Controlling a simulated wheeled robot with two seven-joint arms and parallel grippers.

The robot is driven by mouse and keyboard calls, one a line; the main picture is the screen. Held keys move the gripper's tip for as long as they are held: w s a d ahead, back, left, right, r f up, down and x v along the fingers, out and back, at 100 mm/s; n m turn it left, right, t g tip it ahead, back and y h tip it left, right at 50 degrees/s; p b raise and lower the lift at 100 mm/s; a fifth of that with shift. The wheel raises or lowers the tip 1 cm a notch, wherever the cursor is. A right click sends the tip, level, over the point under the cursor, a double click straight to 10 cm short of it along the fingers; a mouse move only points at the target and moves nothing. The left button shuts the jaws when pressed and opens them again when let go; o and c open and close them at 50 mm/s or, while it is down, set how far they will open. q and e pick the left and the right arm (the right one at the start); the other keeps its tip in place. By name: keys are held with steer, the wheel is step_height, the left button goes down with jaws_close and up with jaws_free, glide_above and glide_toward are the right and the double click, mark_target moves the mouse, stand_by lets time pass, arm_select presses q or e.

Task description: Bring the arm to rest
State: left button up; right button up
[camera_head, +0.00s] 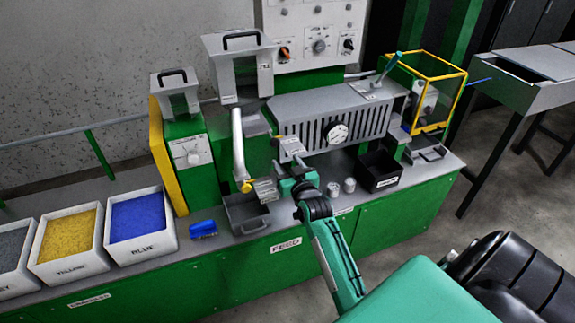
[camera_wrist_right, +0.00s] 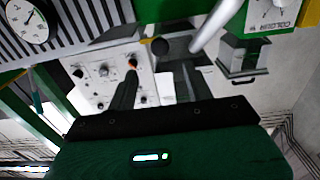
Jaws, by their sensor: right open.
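My right arm, green with dark joints, reaches up from the bottom right of the head view. Its right gripper (camera_head: 278,167) is open over the front of the bench, with its two grey fingers apart. Nothing shows between them. In the right wrist view the gripper (camera_wrist_right: 155,80) has its two dark fingers spread, also with nothing between them. My left gripper is not in view.
The green machine (camera_head: 330,122) with a gauge stands behind the gripper. A grey tray (camera_head: 246,221), a black bin (camera_head: 379,178) and two small cups (camera_head: 349,185) are nearby. Pellet bins, including a blue one (camera_head: 140,219), stand at left.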

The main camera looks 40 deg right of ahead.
stand_by(0.3)
steer(key=s+a+f+n+g+y, duration=0.1)
steer(key=s+a+f+g+y, duration=0.15)
steer(key=s+a+f, duration=0.4)
steer(key=s+a+f+n+g+y, duration=0.15)
steer(key=s+a+g, duration=0.25)
steer(key=s, duration=0.6)
steer(key=s+a+f+n+g+y, duration=0.1)
steer(key=s+a+f+n+g, duration=0.25)
steer(key=s, duration=0.55)
steer(key=s+a+r+m+g, duration=0.15)
steer(key=s+a+g, duration=0.25)
steer(key=s, duration=0.7)
step_height(320, 180, down, 30)
steer(key=g, duration=0.1)
steer(key=s+d+f+g, duration=0.1)
steer(key=s+d+f, duration=0.2)
steer(key=s+f, duration=1.6)
steer(key=shift+d+f+n+h, duration=0.15)
steer(key=shift+f+n+h, duration=0.2)
steer(key=shift+f, duration=0.45)
